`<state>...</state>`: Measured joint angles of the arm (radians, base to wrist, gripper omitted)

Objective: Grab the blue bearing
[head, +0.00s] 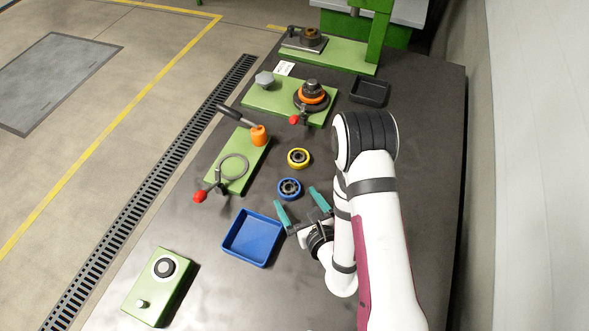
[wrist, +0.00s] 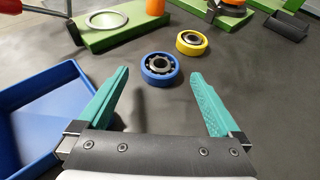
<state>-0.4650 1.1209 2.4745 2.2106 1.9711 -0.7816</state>
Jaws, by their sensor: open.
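The blue bearing (head: 289,188) lies flat on the dark table, a blue ring with a dark and metal centre. In the wrist view the blue bearing (wrist: 160,68) is beyond the fingertips, roughly centred between them. My gripper (head: 300,197) is open and empty, with teal fingers spread apart. In the wrist view my gripper (wrist: 158,76) shows both fingers pointing toward the bearing, with neither seen touching it.
A yellow bearing (head: 299,157) lies just behind the blue one. A blue tray (head: 228,253) stands at the left of my gripper. A green plate (head: 236,178) with a metal ring and orange part is further left. A black tray (head: 370,92) is at the back.

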